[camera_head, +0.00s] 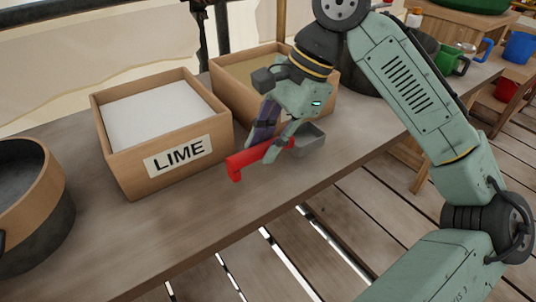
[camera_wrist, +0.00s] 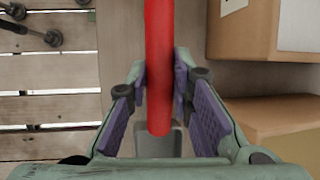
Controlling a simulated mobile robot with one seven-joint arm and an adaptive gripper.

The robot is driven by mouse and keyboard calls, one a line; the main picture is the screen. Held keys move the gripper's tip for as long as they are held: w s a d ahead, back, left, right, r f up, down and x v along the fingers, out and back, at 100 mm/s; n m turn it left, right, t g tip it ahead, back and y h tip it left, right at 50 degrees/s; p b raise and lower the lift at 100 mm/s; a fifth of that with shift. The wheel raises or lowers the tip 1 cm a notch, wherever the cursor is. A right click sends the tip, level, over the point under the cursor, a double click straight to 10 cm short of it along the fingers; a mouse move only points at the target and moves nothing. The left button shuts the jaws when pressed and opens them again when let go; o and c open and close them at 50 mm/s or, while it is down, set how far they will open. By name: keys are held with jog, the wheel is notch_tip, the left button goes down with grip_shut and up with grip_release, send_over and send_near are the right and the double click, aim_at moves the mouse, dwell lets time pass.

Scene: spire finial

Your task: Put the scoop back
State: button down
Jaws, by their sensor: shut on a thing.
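The scoop has a red handle (camera_head: 248,160) and a grey bowl (camera_head: 311,139). My gripper (camera_head: 275,146) is shut on the handle, with the bowl at its right in the head view. The scoop is over the table's front part, in front of the sand-coloured box; its exact height above the table is hard to tell. In the wrist view the red handle (camera_wrist: 159,65) runs between the purple finger pads, and part of the grey bowl (camera_wrist: 174,138) shows below it.
A wooden box labelled LIME (camera_head: 192,156) holds white powder. A second box (camera_head: 228,95) with tan contents stands behind my gripper. A wood-and-dark tub (camera_head: 55,190) is at the left. A dark pot (camera_head: 370,83) and green mug (camera_head: 449,61) stand at the back right. The table front is clear.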

jog(key=shift+f, duration=1.6)
jog(key=shift+f, duration=0.15)
jog(key=c, duration=1.4)
grip_release()
jog(key=shift+d, duration=0.1)
jog(key=shift+r, duration=0.3)
jog(key=p+v, duration=0.1)
jog(key=v, duration=1)
jog(key=shift+w+d+r+p, duration=0.1)
jog(key=shift+d+r+p, duration=0.15)
jog(key=shift+r+p, duration=0.05)
